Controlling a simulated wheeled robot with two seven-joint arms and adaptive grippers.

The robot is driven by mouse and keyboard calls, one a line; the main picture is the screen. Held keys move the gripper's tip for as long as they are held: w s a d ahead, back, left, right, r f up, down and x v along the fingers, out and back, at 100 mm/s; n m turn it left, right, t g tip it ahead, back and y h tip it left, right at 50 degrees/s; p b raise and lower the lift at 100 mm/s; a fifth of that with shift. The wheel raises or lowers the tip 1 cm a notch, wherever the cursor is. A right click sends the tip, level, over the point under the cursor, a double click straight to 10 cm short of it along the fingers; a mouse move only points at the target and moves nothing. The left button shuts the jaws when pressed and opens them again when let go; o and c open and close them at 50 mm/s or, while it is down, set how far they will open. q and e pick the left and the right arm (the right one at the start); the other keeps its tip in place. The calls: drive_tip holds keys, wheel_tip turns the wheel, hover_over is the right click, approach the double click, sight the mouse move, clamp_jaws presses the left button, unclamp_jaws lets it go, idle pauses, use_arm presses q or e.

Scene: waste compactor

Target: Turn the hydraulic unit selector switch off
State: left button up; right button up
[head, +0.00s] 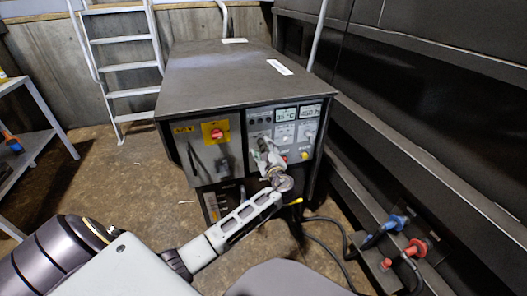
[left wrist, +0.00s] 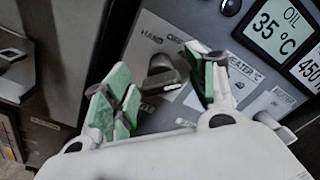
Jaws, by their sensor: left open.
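The hydraulic unit (head: 222,75) is a dark box with a grey control panel on its front. In the left wrist view, a dark selector switch (left wrist: 160,75) sits on a white label plate with "HAND" and "OFF" lettering; a third label is partly hidden. I cannot tell for certain which marking its handle points at. My left gripper (head: 268,158) is at the panel, and hides the switch in the head view. In the left wrist view the green-padded fingers of this gripper (left wrist: 158,84) are open, one on each side of the switch, with visible gaps. My right gripper is not in view.
A red rotary switch on a yellow plate (head: 216,133) is left of my gripper. Display screens (head: 298,113) and small buttons are beside it. A ladder (head: 125,62) stands behind left, a shelf (head: 28,150) left. Cables and blue and red connectors (head: 397,222) lie right.

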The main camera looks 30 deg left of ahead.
use_arm(q)
drive_tip(key=shift+a, duration=0.1)
drive_tip(key=c, duration=1)
drive_tip(key=shift+c, duration=0.2)
